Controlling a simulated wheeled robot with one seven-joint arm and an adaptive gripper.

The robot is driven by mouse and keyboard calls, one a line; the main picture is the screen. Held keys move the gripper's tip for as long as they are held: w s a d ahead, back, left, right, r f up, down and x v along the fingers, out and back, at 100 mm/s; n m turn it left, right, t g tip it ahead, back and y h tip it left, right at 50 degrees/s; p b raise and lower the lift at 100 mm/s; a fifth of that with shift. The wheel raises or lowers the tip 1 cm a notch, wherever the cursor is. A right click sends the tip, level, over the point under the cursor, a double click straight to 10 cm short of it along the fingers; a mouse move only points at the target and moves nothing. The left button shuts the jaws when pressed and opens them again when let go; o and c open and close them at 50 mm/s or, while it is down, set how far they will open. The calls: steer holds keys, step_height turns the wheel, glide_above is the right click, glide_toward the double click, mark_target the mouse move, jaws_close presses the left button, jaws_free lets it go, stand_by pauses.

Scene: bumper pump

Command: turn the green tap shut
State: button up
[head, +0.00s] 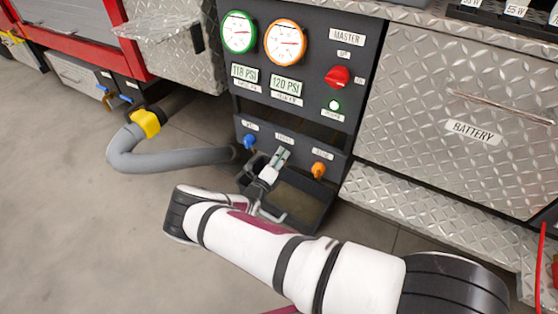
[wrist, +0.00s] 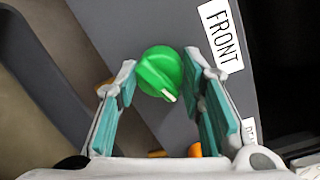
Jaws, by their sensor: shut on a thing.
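The green tap (wrist: 160,72) is a round knob with a raised bar and a white mark, set on the dark grey panel (wrist: 115,25). In the wrist view its bar runs slantwise, with the white mark toward the lower right. My gripper (wrist: 162,75) has its teal-padded fingers on either side of the tap and is shut on it. In the head view my gripper (head: 281,156) reaches the low part of the pump panel, between a blue tap (head: 250,141) and an orange tap (head: 319,169). The green tap is hidden there behind the fingers.
Gauges (head: 285,43), a red master switch (head: 337,76) and a lit green lamp (head: 334,105) sit higher on the panel. A dark tray (head: 318,195) lies below my gripper. A grey hose (head: 180,158) runs left. Open floor (head: 70,200) lies at left.

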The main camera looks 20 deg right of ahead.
steer(key=n+b, duration=0.1)
steer(key=n, duration=0.2)
steer(key=shift+n, duration=0.3)
steer(key=n+b, duration=0.1)
steer(key=n, duration=0.2)
steer(key=shift+w+g, duration=0.1)
steer(key=shift+g, duration=0.2)
steer(key=n, duration=0.3)
steer(key=n+b, duration=0.1)
steer(key=n, duration=0.2)
steer(key=shift+f+g+h, duration=0.1)
steer(key=shift+g+h, duration=0.2)
steer(key=shift+g, duration=0.1)
steer(key=shift+a+n+b, duration=0.1)
steer(key=shift+n+b, duration=0.2)
steer(key=shift+n, duration=0.1)
steer(key=o, duration=1.1)
steer(key=shift+o, duration=0.2)
steer(key=v, duration=1.2)
